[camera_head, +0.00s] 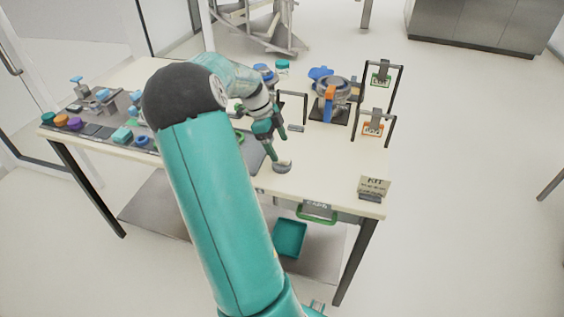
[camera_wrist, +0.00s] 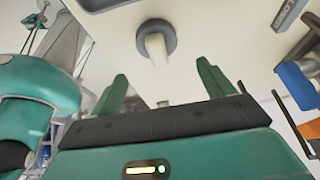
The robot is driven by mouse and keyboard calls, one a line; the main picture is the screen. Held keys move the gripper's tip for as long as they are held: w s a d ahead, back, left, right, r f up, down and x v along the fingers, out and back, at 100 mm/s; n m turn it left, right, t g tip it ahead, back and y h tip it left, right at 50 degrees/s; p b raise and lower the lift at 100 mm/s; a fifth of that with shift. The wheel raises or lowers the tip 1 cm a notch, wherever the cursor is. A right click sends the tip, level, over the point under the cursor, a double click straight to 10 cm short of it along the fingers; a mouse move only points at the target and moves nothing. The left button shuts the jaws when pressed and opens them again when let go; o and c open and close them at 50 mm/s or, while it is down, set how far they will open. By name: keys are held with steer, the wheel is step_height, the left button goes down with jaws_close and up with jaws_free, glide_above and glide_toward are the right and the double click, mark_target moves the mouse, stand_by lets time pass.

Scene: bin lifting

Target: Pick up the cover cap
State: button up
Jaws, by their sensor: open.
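What looks like the cover cap (camera_head: 283,168) is a small grey round piece near the front edge of the table. In the wrist view a grey ring-like piece with a pale stem (camera_wrist: 157,38) shows beyond my fingertips; it appears to be the same piece. My gripper (camera_head: 270,146) is over the table, close to the cap. In the wrist view my two green fingers (camera_wrist: 165,80) stand apart with nothing between them. My gripper partly hides the table behind it in the head view, and I cannot tell whether a finger touches the cap.
A KIT sign (camera_head: 374,187) stands at the table's front right corner. A glass-and-metal device with an orange part (camera_head: 331,98) and two framed signs stand behind. Small coloured parts (camera_head: 75,123) line the left side. A teal tray (camera_head: 289,239) sits below the table.

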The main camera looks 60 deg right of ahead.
mark_target(282, 157)
steer(key=x, duration=0.6)
steer(key=shift+w+a, duration=0.1)
steer(key=shift+w, duration=0.2)
steer(key=shift+c, duration=0.2)
steer(key=c, duration=0.9)
